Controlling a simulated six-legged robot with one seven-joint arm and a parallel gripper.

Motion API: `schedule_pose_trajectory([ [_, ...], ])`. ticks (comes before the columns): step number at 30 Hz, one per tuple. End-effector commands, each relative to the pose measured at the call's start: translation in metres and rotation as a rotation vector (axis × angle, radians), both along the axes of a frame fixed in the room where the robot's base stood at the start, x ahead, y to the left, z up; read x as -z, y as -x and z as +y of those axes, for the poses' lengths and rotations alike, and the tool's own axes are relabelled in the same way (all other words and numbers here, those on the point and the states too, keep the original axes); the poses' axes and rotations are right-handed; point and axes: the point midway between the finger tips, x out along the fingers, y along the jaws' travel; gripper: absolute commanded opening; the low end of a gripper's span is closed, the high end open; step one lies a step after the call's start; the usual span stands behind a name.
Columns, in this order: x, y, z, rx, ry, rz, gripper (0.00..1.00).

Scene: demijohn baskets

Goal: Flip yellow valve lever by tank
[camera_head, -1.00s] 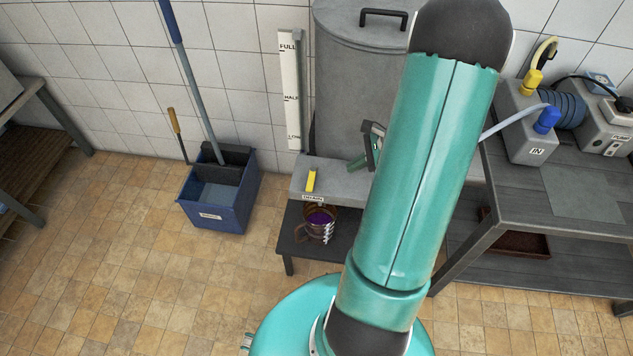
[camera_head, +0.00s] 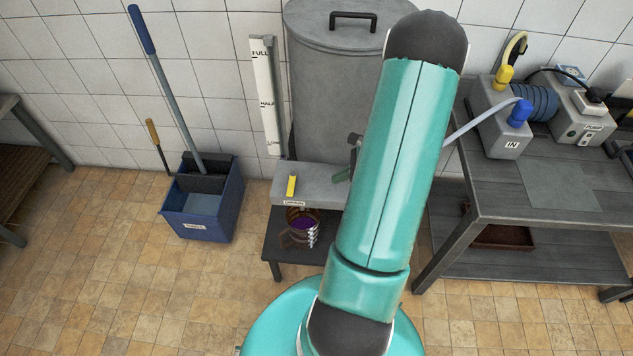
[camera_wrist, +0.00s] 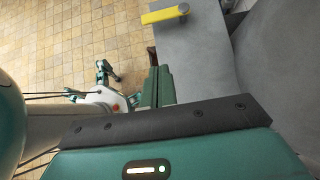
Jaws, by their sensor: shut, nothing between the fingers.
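The yellow valve lever (camera_head: 291,186) sits on the left part of a grey block (camera_head: 318,191) at the foot of the grey tank (camera_head: 335,95). A label reading DRAIN is on the block's front below the lever. In the wrist view the lever (camera_wrist: 165,15) lies flat, with its round pivot at the right end. My gripper (camera_head: 342,175) is to the right of the lever and apart from it, partly hidden by my arm. In the wrist view my gripper's green fingers (camera_wrist: 157,80) are together and empty, with the lever beyond their tips.
A jug with purple liquid (camera_head: 303,226) stands on a low dark stand (camera_head: 270,249) below the block. A blue mop bucket (camera_head: 210,215) stands to the left. A grey workbench (camera_head: 490,204) with pump units is at the right. Tiled floor at front left is clear.

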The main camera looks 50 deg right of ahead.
Motion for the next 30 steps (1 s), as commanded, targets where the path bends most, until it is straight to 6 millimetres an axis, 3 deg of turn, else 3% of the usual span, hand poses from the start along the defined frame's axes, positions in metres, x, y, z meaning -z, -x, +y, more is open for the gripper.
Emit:
schedule_pose_trajectory([
  [16,0.070,-0.056,0.044,-0.006,-0.005,0.001,0.00],
  [22,0.067,-0.080,0.061,-0.006,-0.001,-0.001,0.00],
  [30,0.067,-0.086,0.066,-0.006,0.000,0.000,0.00],
])
